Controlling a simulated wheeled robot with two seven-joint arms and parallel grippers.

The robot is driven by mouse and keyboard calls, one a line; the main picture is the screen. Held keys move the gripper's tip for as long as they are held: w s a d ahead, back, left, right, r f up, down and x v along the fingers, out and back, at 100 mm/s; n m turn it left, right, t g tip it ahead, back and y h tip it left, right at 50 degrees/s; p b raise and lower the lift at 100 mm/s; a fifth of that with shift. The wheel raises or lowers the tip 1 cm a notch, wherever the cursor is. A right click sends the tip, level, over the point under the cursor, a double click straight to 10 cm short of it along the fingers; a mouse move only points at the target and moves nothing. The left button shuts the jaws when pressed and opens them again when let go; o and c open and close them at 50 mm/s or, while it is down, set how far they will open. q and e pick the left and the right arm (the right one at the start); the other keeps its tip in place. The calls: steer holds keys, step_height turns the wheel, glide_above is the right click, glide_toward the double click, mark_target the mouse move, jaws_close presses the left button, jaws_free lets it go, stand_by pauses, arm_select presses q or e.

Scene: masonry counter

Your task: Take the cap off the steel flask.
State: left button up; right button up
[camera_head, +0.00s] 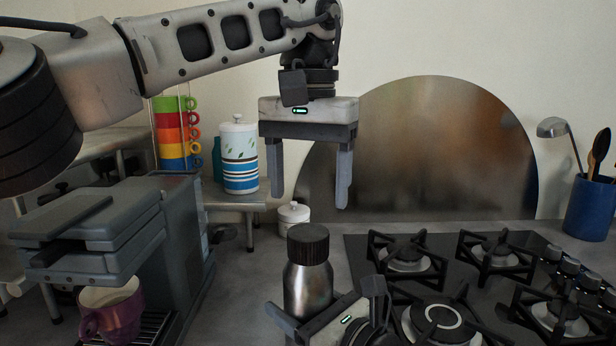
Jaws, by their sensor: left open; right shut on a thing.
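The steel flask (308,289) stands upright on the counter at the lower middle, with its black ribbed cap (308,243) on top. My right gripper (290,326) is low at the bottom edge, shut on the flask's lower body. Its fingertips are partly hidden behind the flask and cut by the frame edge. My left gripper (309,197) hangs above the flask, fingers pointing down. It is open and empty, with a clear gap between its fingertips and the cap.
A black gas hob (462,262) lies right of the flask. A coffee machine (170,240) with a purple mug (110,312) stands left. A small white lidded pot (293,216) sits behind the flask. A blue utensil holder (590,208) stands far right.

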mark_target(308, 232)
arm_select(q)
step_height(308, 232, down, 8)
steer(key=shift+r, duration=0.15)
stand_by(0.3)
